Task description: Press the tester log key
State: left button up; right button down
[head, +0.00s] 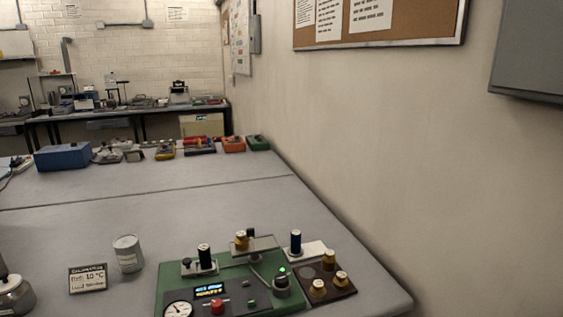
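The tester is a green unit (176,276) at the bottom of the head view, on the near grey table. Its dark panel carries a lit display (209,290), a red button (217,307) and a small dark key (251,304). I cannot read which key is the log key. A round white gauge (178,309) sits at the lower left, cut by the picture's edge. A dark cylinder (281,287) with a lit green light (283,270) stands at the unit's right. Neither of my grippers is in view.
A metal can (128,253) and a small sign (88,279) stand left of the tester. A brown tray (343,292) with brass-coloured pieces lies at its right.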

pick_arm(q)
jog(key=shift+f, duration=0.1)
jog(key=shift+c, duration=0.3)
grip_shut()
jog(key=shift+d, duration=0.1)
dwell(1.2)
